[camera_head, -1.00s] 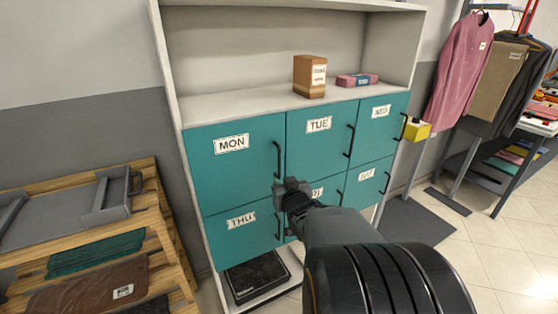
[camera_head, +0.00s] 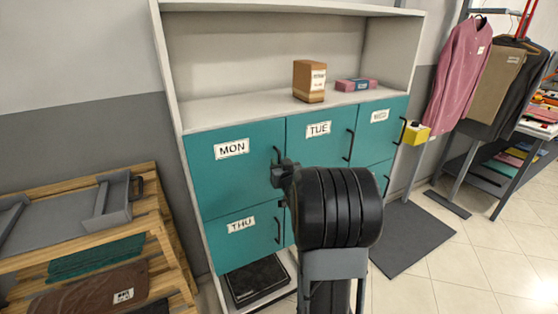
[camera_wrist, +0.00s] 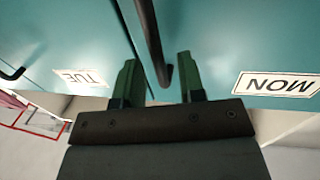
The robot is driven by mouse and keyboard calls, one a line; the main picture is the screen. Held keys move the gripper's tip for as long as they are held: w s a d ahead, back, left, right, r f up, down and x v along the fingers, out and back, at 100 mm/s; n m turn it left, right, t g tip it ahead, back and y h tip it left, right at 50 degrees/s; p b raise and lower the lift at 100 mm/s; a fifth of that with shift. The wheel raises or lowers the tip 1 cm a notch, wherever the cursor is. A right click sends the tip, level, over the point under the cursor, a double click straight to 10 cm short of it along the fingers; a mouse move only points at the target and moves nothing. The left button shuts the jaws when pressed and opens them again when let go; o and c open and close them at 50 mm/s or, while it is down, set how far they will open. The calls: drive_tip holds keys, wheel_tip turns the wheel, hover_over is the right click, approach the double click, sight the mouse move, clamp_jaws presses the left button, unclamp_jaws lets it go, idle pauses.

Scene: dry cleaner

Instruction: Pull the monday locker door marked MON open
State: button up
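The teal MON door (camera_head: 225,175) is at the upper left of the locker block and looks shut, flush with its neighbours. Its dark vertical bar handle (camera_head: 278,152) is on its right side, with the lower part hidden by my gripper (camera_head: 281,174). In the wrist view, which is upside down, the handle (camera_wrist: 150,35) runs in between the two green fingers of my gripper (camera_wrist: 156,72). The fingers are apart, with gaps visible on both sides of the bar. The MON label (camera_wrist: 278,84) shows at right there.
The TUE door (camera_head: 312,150) is right beside it and the THU door (camera_head: 245,240) below. A brown box (camera_head: 309,81) and a pink box (camera_head: 356,85) sit on the shelf above. A wooden rack (camera_head: 150,220) stands at left. A dark mat (camera_head: 405,240) lies at right.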

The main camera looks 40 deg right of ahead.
drive_tip(key=shift+x, duration=1)
clamp_jaws()
